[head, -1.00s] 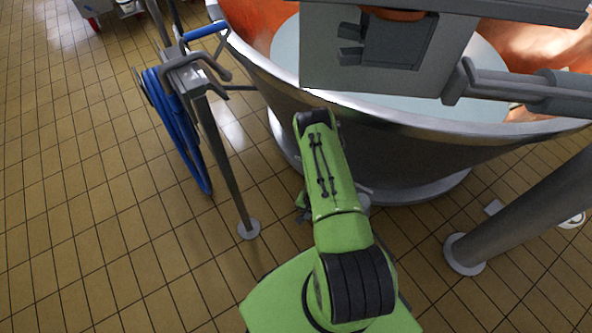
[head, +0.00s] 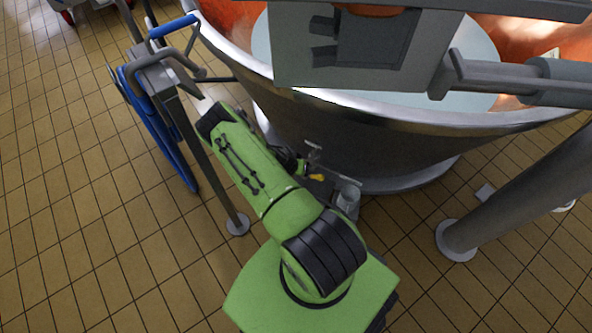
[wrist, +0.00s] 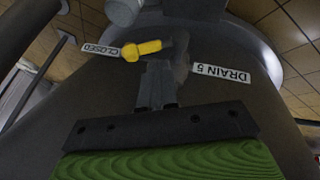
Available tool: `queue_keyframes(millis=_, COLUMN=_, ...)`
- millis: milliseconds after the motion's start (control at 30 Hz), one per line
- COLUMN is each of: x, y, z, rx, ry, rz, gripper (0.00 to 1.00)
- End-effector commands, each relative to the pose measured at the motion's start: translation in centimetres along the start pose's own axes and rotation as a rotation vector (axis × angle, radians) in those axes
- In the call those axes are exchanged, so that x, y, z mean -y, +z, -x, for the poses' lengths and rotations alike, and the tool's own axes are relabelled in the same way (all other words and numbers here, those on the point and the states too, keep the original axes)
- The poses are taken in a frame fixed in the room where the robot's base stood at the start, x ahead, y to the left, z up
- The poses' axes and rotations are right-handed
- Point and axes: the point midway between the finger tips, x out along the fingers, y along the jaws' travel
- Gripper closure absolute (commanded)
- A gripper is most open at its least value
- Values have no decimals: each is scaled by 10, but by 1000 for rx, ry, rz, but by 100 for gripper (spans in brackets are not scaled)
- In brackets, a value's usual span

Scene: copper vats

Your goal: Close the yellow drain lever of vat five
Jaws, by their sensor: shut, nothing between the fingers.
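The yellow drain lever (wrist: 142,50) is at the top middle of the wrist view, on a dark pivot. Its yellow grip points left, towards a white plate reading CLOSED (wrist: 99,50). A plate reading DRAIN 5 (wrist: 221,72) is on its right. My gripper (wrist: 157,68) is shut and empty, its fingertips just below the lever; I cannot tell whether they touch. In the head view, the lever's yellow end (head: 317,177) shows low beside the steel vat (head: 350,145). My arm hides most of my gripper there.
A hose stand (head: 205,150) with a blue hose (head: 160,135) is left of my arm. A thick grey post (head: 515,205) stands at the right. A grey metal housing (head: 345,50) hangs over the vat rim. Tiled floor (head: 70,200) is clear at the left.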

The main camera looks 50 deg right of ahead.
Motion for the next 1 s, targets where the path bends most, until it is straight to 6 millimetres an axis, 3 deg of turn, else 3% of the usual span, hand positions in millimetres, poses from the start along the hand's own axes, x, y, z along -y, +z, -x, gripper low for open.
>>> queue_keyframes(millis=33, x=-4, y=2, z=-12, rx=2, ry=3, rz=-1, gripper=100)
queue_keyframes(millis=233, x=-23, y=5, z=-31, rx=2, ry=2, rz=1, gripper=100)
queue_keyframes(millis=1000, x=-30, y=8, z=-36, rx=-4, ry=-62, rz=-33, gripper=100)
